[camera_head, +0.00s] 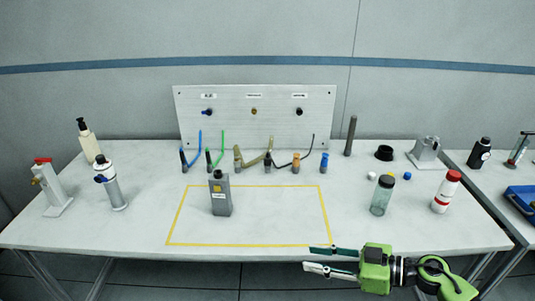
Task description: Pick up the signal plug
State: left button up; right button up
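A row of small plugs stands at the foot of the white panel (222,127). From left they include a plug with a blue cable (183,158), one with a green cable (208,160), one with an olive cable (238,158), and one with a black cable (268,161). An orange-topped plug (296,162) and a blue one (324,163) follow. I cannot tell which is the signal plug; the panel labels are too small to read. My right gripper (319,258) is open and empty near the table's front edge, well in front of the plugs. My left gripper is not in view.
A grey bottle (220,198) stands inside the yellow outline (327,215) on the table. Bottles and a red-topped stand (47,185) are at left. A clear jar (382,196) and a red-capped bottle (445,192) stand at right. The outlined area's right half is clear.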

aim_at(266, 159)
jog(key=i, duration=1.6)
